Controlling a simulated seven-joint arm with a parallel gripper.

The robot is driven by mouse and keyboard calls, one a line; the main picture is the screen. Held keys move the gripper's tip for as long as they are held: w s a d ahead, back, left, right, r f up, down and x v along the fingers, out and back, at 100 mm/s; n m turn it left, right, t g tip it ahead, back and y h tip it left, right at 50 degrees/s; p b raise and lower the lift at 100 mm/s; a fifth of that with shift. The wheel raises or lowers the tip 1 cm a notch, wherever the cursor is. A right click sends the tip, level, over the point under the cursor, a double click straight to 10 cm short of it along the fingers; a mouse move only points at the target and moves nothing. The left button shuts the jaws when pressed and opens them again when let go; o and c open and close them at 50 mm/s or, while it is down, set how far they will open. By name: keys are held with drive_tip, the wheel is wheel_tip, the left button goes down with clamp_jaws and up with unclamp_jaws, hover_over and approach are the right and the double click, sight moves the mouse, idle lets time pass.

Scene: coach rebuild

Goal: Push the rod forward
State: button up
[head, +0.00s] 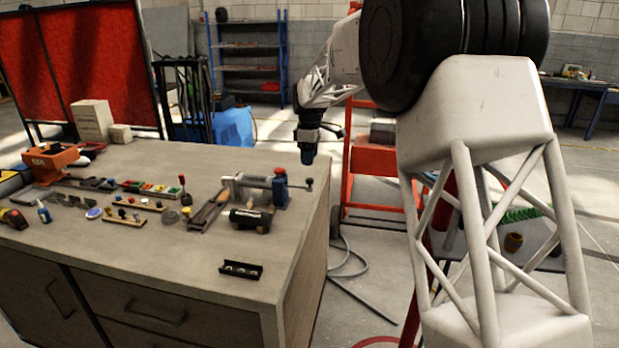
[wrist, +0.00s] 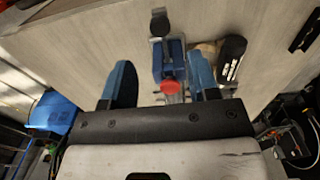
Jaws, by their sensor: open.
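The rod ends in a dark round knob (head: 308,184) at the right of a fixture on the workbench, near its right edge. The knob also shows at the top of the wrist view (wrist: 159,22). The fixture's blue block (head: 281,193) carries a red knob (head: 280,171); in the wrist view the red knob (wrist: 169,87) shows between my fingers. My gripper (head: 307,157) hangs pointing down above the rod's knob in the head view, apart from it. In the wrist view my gripper (wrist: 161,82) has its two blue fingers spread, with nothing held between them.
A black cylinder (head: 250,219) lies close in front of the fixture. A small dark tray (head: 241,270) sits nearer the front edge. Small parts and tools cover the workbench's left half. A red cart (head: 372,158) stands beyond the right edge. The bench front (head: 150,255) is clear.

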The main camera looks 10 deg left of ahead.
sight(310, 179)
drive_tip(key=shift+f, duration=3.9)
